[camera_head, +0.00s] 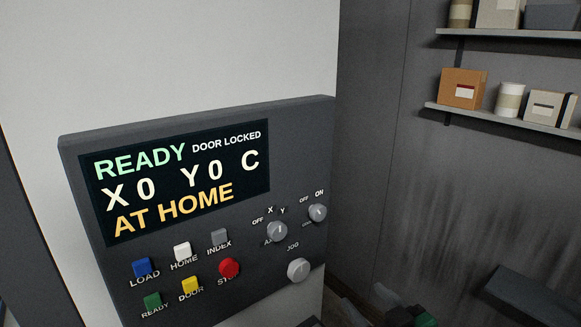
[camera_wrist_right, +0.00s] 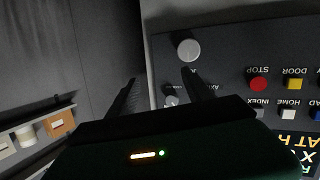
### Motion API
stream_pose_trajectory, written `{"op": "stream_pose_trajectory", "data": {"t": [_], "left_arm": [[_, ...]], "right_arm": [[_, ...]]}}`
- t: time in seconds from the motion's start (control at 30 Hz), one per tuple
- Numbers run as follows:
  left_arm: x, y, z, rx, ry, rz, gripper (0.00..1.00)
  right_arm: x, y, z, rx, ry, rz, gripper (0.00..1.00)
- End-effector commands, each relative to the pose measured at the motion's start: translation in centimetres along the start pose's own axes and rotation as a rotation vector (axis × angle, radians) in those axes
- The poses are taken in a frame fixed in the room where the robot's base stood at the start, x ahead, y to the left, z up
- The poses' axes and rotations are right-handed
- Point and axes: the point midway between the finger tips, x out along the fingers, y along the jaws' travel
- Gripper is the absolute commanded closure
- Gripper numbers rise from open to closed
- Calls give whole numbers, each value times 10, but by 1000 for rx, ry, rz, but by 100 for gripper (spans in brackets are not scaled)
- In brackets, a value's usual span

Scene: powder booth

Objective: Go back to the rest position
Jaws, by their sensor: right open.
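My right gripper (camera_head: 377,304) is partly in view at the bottom edge of the head view, low and right of the control panel (camera_head: 190,262). In the right wrist view, its two dark fingers (camera_wrist_right: 160,77) are spread apart with nothing between them. That view shows the panel upside down behind the fingers, with the grey jog knob (camera_wrist_right: 188,49) near the right finger's tip. I cannot tell the exact gap, but the gripper appears apart from the panel. My left gripper is in neither view.
The panel's screen (camera_head: 180,180) reads READY, DOOR LOCKED, X0 Y0 C, AT HOME. Below it are several coloured buttons, including red stop (camera_head: 229,268), and selector knobs (camera_head: 277,231). Shelves (camera_head: 500,119) with boxes and tubs hang at right. A dark ledge (camera_head: 530,300) is lower right.

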Motion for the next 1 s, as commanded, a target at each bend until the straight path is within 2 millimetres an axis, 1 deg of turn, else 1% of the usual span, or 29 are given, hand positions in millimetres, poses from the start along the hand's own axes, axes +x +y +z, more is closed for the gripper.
{"op": "stream_pose_trajectory", "data": {"t": [0.03, 0.07, 0.1, 0.17, 0.2, 0.27, 0.3, 0.33, 0.4, 0.5, 1.0], "left_arm": [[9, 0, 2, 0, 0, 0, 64], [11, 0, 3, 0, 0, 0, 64], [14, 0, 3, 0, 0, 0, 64], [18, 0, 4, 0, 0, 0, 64], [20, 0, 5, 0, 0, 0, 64], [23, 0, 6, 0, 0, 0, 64], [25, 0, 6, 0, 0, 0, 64], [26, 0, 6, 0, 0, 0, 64], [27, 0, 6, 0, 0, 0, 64], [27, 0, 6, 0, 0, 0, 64], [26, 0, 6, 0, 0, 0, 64]], "right_arm": [[7, 9, 47, 38, -128, 65, 41], [7, 14, 75, 62, -217, 105, 41], [4, 18, 111, 95, -338, 146, 41], [-8, 14, 164, 148, -523, 185, 41], [-20, 7, 195, 182, -641, 196, 41], [-39, -9, 233, 233, -798, 194, 41], [-52, -20, 252, 262, -887, 184, 41], [-60, -28, 263, 282, -944, 175, 41], [-76, -43, 279, 318, -1040, 154, 41], [-87, -54, 288, 344, -1102, 136, 41], [-87, -54, 288, 346, -1105, 137, 41]]}}
